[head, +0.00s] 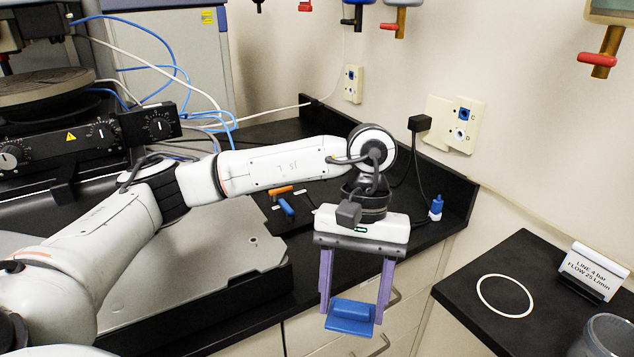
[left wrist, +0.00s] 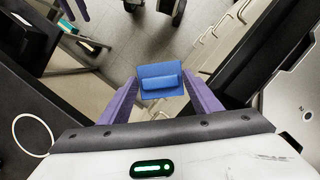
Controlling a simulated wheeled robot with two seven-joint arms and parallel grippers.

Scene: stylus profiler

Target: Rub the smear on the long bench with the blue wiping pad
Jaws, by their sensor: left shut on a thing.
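My left gripper (head: 353,310) is shut on the blue wiping pad (head: 350,318), which sits between its two purple fingers. The pad also shows between the fingers in the left wrist view (left wrist: 160,78). The gripper points down, and the pad hangs in front of the drawer fronts, beyond the front edge of the long black bench (head: 440,225) and apart from its top. I cannot make out a smear on the bench; my left arm and the equipment hide part of its top.
A metal plate (head: 190,280) and dark equipment with knobs (head: 90,140) fill the bench's left side. Orange and blue-handled tools (head: 284,205) and a blue plug (head: 436,207) lie further back. A side bench at right bears a white ring (head: 505,296) and a sign (head: 592,272).

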